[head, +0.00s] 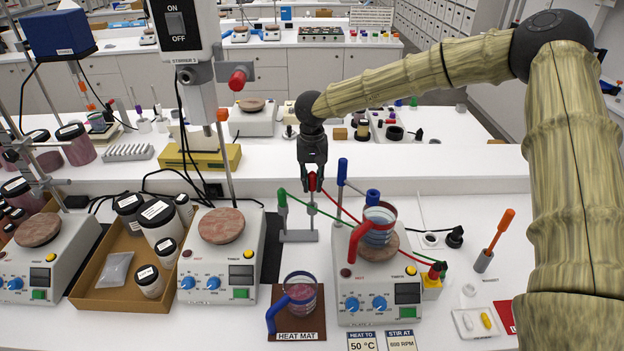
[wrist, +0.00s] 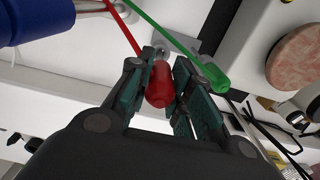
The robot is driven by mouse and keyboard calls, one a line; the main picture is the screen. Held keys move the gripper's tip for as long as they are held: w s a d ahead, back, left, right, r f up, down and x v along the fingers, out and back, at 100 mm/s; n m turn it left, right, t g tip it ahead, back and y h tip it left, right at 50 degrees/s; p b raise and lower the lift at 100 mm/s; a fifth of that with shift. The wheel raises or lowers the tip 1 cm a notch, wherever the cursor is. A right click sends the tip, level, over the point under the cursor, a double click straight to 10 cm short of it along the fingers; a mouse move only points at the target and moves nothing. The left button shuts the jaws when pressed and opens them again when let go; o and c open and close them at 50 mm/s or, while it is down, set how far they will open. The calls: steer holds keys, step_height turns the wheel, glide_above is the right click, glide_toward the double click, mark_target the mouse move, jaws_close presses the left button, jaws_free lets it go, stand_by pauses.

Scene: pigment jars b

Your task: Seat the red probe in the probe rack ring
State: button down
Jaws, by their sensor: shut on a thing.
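My gripper (head: 313,178) is shut on the red probe (head: 312,182), held upright above the probe rack (head: 299,236). The rack is a small grey stand. The green probe (head: 282,201) stands at its left side; a grey ring (head: 312,208) shows at its right side, just below the red probe. I cannot tell whether the red probe's tip is inside the ring. In the wrist view the red probe (wrist: 159,85) lies between my fingers (wrist: 160,90), with the green probe (wrist: 213,76) beside it. A red cable leads off from the red probe.
Another beaker (head: 301,288) sits on the heat mat (head: 283,324) in front. A second hot plate (head: 217,280) is at left. Cables cross near the rack.

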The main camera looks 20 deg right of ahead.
mark_target(312, 195)
steer(key=shift+f+b, duration=0.5)
steer(key=shift+f, duration=2.5)
steer(key=c, duration=1.2)
jaws_free()
steer(key=shift+r, duration=0.1)
step_height(312, 195, up, 12)
steer(key=shift+f, duration=0.1)
steer(key=shift+f, duration=0.1)
